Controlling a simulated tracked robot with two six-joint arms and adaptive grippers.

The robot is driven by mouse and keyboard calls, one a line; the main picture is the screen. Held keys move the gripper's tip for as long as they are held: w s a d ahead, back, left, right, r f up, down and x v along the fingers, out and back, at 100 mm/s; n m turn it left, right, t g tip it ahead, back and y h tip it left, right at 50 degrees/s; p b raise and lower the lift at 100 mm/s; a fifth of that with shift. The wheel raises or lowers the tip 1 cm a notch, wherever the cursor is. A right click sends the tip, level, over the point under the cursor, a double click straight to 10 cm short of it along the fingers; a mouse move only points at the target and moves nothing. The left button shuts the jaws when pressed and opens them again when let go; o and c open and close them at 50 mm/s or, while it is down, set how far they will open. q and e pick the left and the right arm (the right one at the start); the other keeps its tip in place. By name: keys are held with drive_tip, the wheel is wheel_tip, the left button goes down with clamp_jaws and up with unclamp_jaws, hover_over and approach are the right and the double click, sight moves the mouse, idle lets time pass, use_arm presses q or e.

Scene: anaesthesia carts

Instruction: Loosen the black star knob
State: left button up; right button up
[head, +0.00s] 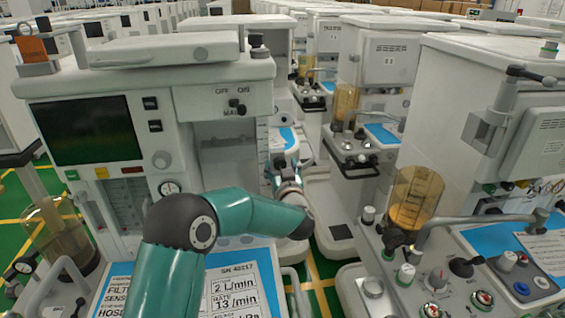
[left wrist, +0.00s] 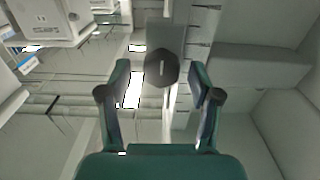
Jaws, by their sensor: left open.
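A dark, many-sided knob (left wrist: 162,70), which looks like the black star knob, shows in the left wrist view, with a short pale mark on its face. It appears between the tips of my left gripper (left wrist: 160,75). The fingers are spread, with a visible gap on each side of the knob, and I see no contact. How far the knob lies beyond the tips is hard to tell. In the head view my left gripper (head: 279,145) is small, beside the right side of the near cart. I cannot make out this knob there for sure. My right gripper is not in view.
The near left cart (head: 220,100) stands close to my left arm. Another cart (head: 450,130) stands at the right, with an amber canister (head: 415,197) and a metal pipe. A narrow floor gap (head: 325,260) runs between them. More carts fill the background.

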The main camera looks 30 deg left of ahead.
use_arm(q)
drive_tip(key=shift+w+a, duration=0.2)
drive_tip(key=shift+w, duration=0.1)
